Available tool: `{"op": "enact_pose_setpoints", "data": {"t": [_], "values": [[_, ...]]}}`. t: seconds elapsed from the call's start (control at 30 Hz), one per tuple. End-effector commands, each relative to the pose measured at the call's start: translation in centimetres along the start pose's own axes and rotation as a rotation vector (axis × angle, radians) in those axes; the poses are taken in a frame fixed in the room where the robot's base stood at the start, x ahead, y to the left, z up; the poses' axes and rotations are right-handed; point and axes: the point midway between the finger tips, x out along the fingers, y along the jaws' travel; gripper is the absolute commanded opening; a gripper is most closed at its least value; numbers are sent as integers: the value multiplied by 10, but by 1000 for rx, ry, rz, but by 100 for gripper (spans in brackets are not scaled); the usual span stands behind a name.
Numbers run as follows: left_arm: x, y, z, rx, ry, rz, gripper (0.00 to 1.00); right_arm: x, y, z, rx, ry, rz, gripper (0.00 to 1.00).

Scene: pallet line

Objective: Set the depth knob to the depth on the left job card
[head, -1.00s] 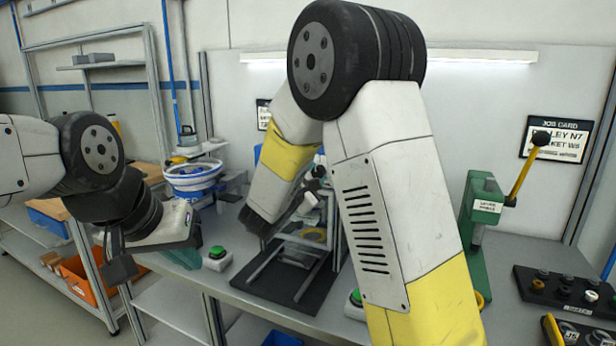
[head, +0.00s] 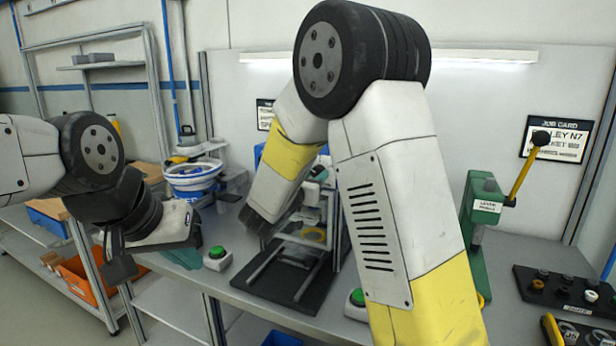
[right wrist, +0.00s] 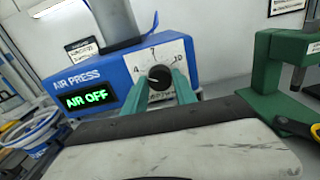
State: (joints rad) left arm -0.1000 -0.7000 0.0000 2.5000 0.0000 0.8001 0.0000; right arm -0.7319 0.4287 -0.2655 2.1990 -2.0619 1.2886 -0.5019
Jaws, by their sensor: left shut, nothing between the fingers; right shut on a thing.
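The air press (right wrist: 105,75) is a blue housing with a lit green "AIR OFF" display in the right wrist view. Its depth knob (right wrist: 159,75) is dark, on a pale dial plate marked 4, 7 and 10. The knob's exact setting is hard to read. My right gripper (right wrist: 160,84) is shut on the knob, with a green finger on either side. The left job card (head: 265,114) is partly covered by my right arm in the head view; its text is unreadable. My left gripper (head: 190,257) is shut and empty, at the left of the bench.
A green lever press (head: 482,225) with a yellow lever stands right of my right arm. The right job card (head: 556,139) hangs behind it. A green push button (head: 217,254) sits near my left gripper. A blue-and-white bowl (head: 193,176) is at the back left.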

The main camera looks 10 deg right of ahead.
Motion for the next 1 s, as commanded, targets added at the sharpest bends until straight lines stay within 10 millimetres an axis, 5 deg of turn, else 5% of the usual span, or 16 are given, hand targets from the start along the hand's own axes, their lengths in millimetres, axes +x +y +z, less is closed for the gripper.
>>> {"op": "enact_pose_setpoints", "data": {"t": [0.6,0.63,0.7,1.0], "values": [[0,0,0,0,0,0,0,0,0,0,-39,0,1,0],[0,0,0,0,0,0,0,0,0,0,-39,0,1,39],[0,0,0,0,0,0,0,0,0,0,-39,0,1,53],[0,0,0,0,0,0,0,0,0,0,-38,0,1,55]]}}
